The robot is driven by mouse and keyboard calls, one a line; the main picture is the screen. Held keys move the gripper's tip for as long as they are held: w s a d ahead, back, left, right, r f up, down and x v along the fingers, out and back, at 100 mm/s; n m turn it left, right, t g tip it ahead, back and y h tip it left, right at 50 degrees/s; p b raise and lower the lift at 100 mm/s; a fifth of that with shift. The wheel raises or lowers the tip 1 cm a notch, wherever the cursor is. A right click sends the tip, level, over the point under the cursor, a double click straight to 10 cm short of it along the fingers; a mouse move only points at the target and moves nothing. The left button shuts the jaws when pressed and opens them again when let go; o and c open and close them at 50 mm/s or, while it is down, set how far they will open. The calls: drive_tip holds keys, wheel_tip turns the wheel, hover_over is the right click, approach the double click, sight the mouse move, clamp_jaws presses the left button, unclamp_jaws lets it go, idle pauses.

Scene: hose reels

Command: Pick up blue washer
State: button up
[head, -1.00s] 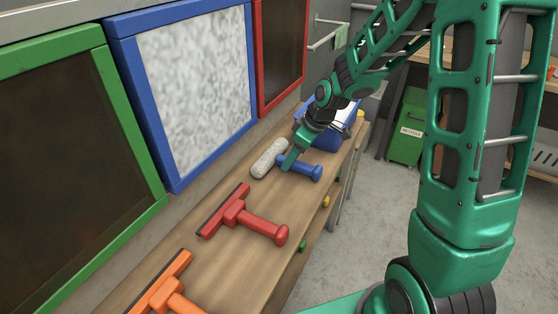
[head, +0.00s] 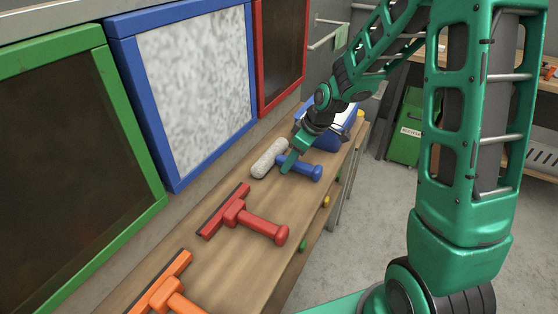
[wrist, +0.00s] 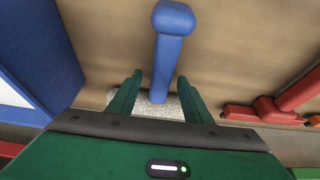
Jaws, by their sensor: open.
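The blue washer lies on the wooden bench, with a blue handle (head: 302,168) and a pale fluffy roller head (head: 269,158). In the wrist view its handle (wrist: 171,45) points away from me and its pale head (wrist: 160,107) shows between and below the fingers. My gripper (head: 289,162) is over the washer where handle and head meet. In the wrist view the two green fingers of my gripper (wrist: 157,95) are apart, one on each side of the handle's lower part. I cannot tell whether they touch it.
A red squeegee (head: 240,217) and an orange squeegee (head: 165,287) lie nearer on the bench (head: 219,264). A blue and white object (head: 327,142) sits behind my gripper. Green, blue (head: 187,97) and red framed panels stand along the bench's left side.

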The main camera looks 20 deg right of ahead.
drive_tip(key=c, duration=1.1)
clamp_jaws()
drive_tip(key=shift+w+r, duration=0.1)
drive_tip(key=shift+r, duration=0.55)
drive_tip(key=r, duration=0.3)
drive_tip(key=shift+s+a+r, duration=0.2)
drive_tip(key=shift+a+r, duration=0.1)
drive_tip(key=shift+r, duration=0.1)
drive_tip(key=s+a+r, duration=0.5)
drive_tip(key=a+r, duration=0.1)
drive_tip(key=a, duration=0.3)
drive_tip(key=shift+s+a+r, duration=0.2)
drive_tip(key=shift+s, duration=0.15)
